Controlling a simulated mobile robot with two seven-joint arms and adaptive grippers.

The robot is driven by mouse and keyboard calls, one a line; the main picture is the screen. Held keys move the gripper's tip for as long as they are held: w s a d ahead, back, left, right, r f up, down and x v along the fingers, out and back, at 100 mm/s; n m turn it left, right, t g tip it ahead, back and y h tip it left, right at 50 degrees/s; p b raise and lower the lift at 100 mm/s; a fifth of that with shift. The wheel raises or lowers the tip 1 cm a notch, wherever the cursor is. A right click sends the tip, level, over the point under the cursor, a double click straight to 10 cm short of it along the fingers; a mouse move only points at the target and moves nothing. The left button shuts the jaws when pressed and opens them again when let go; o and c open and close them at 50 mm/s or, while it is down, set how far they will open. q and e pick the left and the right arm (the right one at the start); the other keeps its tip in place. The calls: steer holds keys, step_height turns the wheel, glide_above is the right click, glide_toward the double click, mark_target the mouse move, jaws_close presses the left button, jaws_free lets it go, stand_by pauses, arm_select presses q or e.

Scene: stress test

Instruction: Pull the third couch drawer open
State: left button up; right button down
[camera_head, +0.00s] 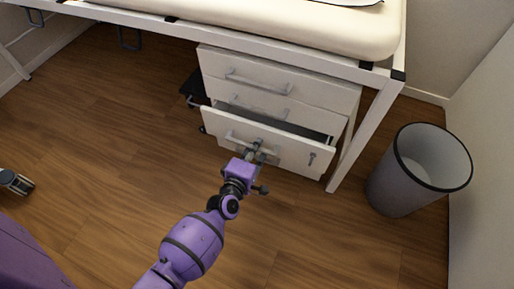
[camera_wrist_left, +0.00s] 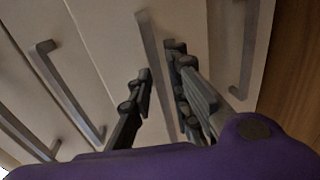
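The white drawer unit (camera_head: 283,72) stands under the bed-like couch (camera_head: 300,28). The two drawers above look shut. My left gripper (camera_head: 262,150) is at the third drawer's bar handle (camera_head: 234,138). In the left wrist view, the fingers (camera_wrist_left: 160,80) are apart, on either side of a grey bar handle (camera_wrist_left: 147,35). A narrow gap seems to show beside the bar; contact is unclear. My right gripper is not in view.
A grey bin (camera_head: 400,185) stands right of the drawer unit, beyond the couch's white leg (camera_head: 365,130). A dark object (camera_head: 193,88) lies left of the unit. A small grey object (camera_head: 16,182) is at the left edge. Wooden floor (camera_head: 110,150) is clear to the left.

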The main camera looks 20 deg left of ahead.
arm_select(q)
jaws_close()
steer(key=shift+s, duration=0.1)
